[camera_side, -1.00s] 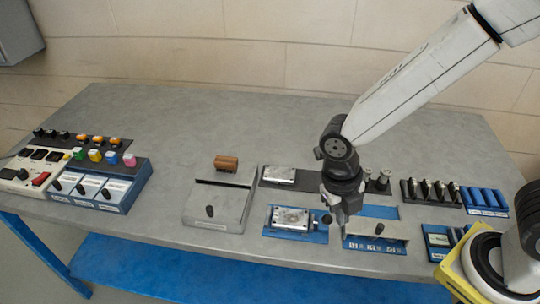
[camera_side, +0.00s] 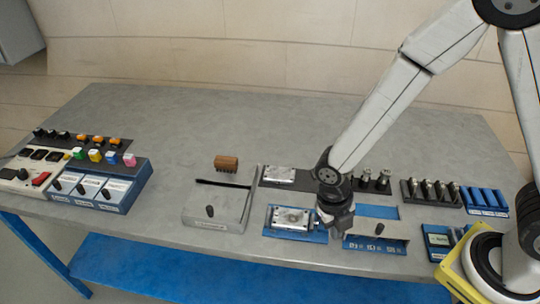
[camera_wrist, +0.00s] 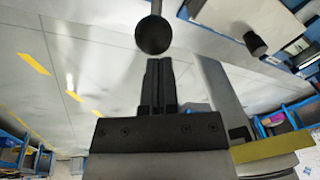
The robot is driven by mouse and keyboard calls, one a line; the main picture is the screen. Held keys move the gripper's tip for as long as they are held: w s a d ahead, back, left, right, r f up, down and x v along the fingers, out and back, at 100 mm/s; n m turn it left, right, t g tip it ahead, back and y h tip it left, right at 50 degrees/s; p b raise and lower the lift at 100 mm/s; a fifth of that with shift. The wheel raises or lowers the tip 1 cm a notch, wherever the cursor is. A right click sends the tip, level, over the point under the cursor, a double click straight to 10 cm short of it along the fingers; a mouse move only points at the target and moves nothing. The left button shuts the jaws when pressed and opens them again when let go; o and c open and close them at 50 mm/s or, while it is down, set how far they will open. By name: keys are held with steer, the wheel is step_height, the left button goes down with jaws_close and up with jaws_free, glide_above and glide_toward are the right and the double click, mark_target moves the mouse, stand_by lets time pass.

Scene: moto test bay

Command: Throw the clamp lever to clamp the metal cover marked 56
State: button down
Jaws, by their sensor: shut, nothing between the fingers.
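A silvery metal cover (camera_side: 292,218) lies in a blue clamp fixture (camera_side: 275,233) at the front middle of the table; its marking is too small to read. The clamp lever's black ball knob (camera_wrist: 153,35) shows in the wrist view on a thin rod, just beyond my fingertips. In the side view the knob is hidden behind my gripper. My gripper (camera_wrist: 159,62) is shut and empty, its fingers pointing at the knob; I cannot tell whether they touch it. In the side view my gripper (camera_side: 342,230) is low at the fixture's right end.
A second metal plate (camera_side: 280,174) lies on a dark mat behind the fixture. A grey box (camera_side: 222,210) stands left, with a brown block (camera_side: 226,163) behind it. A blue marked tray (camera_side: 375,245) sits close right of my gripper. The table's back left is clear.

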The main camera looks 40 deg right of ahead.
steer(key=shift+w+d+r, duration=0.15)
steer(key=shift+w, duration=0.45)
steer(key=shift+w+d+r, duration=0.4)
steer(key=shift+w, duration=0.05)
stand_by(0.5)
steer(key=shift+w+d+r, duration=0.3)
steer(key=shift+w+d, duration=0.75)
steer(key=shift+w+d+r, duration=0.25)
steer(key=shift+w+d, duration=0.75)
steer(key=shift+d, duration=0.05)
steer(key=shift+r, duration=0.25)
steer(key=shift+r, duration=0.5)
steer(key=shift+s+r, duration=0.1)
